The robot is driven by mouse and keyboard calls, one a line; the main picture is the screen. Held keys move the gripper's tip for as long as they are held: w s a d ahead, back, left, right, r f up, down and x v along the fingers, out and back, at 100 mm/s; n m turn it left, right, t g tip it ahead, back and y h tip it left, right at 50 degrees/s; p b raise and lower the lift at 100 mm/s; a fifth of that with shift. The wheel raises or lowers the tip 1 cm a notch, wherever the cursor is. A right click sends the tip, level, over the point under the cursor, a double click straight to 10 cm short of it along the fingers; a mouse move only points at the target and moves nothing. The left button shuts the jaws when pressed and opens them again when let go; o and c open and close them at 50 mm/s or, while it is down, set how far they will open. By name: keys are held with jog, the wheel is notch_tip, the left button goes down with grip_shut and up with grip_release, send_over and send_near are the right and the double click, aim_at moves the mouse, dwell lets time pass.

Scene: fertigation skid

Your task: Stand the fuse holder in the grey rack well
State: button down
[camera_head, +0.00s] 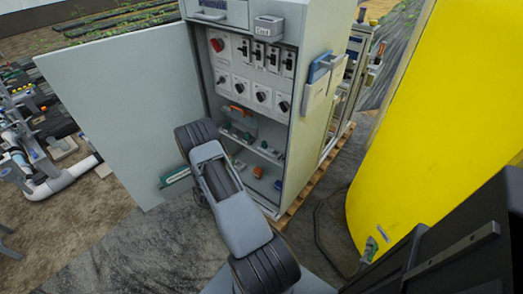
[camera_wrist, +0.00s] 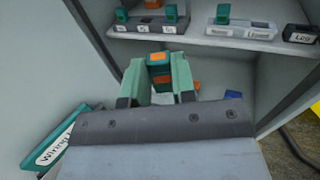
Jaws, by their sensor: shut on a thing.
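In the wrist view my gripper (camera_wrist: 160,82) is shut on a teal and orange piece, which I take to be the fuse holder (camera_wrist: 159,60). Its upper part shows between the green fingers; its lower part is hidden. A light grey rack (camera_wrist: 240,31) stands on the cabinet shelf above and to the right, apart from my gripper, with a teal piece at its left end. Whether its other wells are empty is too small to tell. In the head view my arm hides the gripper and what it holds.
A dark rack (camera_wrist: 148,27) with teal pieces stands left of the grey one, and a black labelled box (camera_wrist: 300,34) stands right. The open cabinet door (camera_head: 115,110) bounds the left side. A green binder (camera_wrist: 58,138) is at lower left. A yellow tank (camera_head: 430,120) stands right.

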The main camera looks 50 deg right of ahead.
aim_at(274, 155)
jog(key=shift+s+d+f+m+g+h+p, duration=0.2)
jog(key=shift+s+d+m+g+p, duration=0.4)
jog(key=shift+s+d+g, duration=1.75)
jog(key=shift+s+d+f+m+g+h+p, duration=0.2)
jog(key=shift+s+d+m, duration=0.85)
jog(key=shift+d, duration=2.95)
jog(key=shift+s+d+m+g+h+p, duration=0.45)
jog(key=shift+s+d+g, duration=1.05)
jog(key=shift+d, duration=1.65)
jog(key=shift+s+d+t, duration=0.1)
jog(key=shift+s+t, duration=0.2)
jog(key=shift+t, duration=0.05)
jog(key=shift+a, duration=0.2)
jog(key=shift+f+b, duration=1.05)
jog(key=shift+b, duration=0.15)
jog(key=c, duration=0.9)
grip_release()
jog(key=shift+o, duration=0.2)
jog(key=shift+a, duration=0.1)
jog(key=a+p, duration=0.1)
jog(key=a, duration=1.2)
jog(key=shift+a, duration=0.3)
